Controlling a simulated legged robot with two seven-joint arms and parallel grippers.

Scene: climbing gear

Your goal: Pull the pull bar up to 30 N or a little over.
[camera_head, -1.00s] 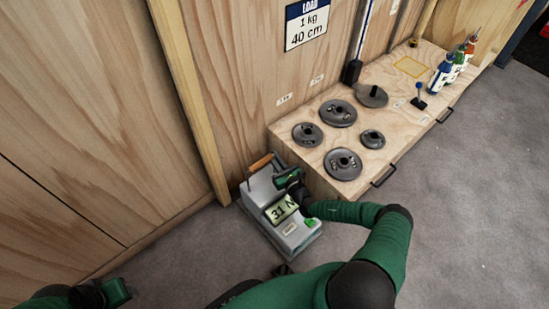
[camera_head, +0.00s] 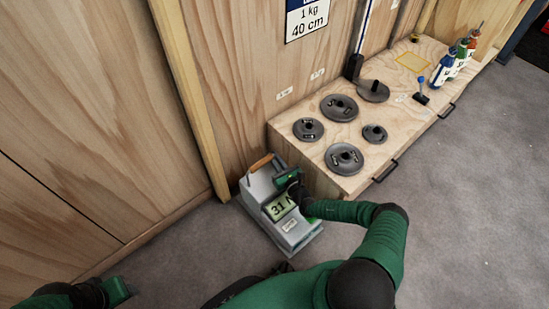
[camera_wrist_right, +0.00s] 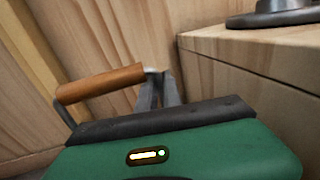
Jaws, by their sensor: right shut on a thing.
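The pull bar (camera_head: 261,162) is an orange-brown wooden handle at the back of a grey force gauge (camera_head: 287,232) standing on the floor. Its display (camera_head: 278,208) reads 31, with the unit partly covered by my right arm. My right gripper (camera_head: 279,172) is at the right end of the bar. In the right wrist view, the dark fingers (camera_wrist_right: 158,90) are shut at the end of the wooden bar (camera_wrist_right: 100,84), which sticks out to the left. My left gripper (camera_head: 122,289) is at the lower left, away from the gauge, its jaws too unclear to judge.
A low wooden box (camera_head: 385,125) with several grey weight discs (camera_head: 344,158) stands right of the gauge. Coloured bottles (camera_head: 462,58) stand at its far end. A plywood wall (camera_head: 110,120) rises behind. The grey floor (camera_head: 470,220) at right is clear.

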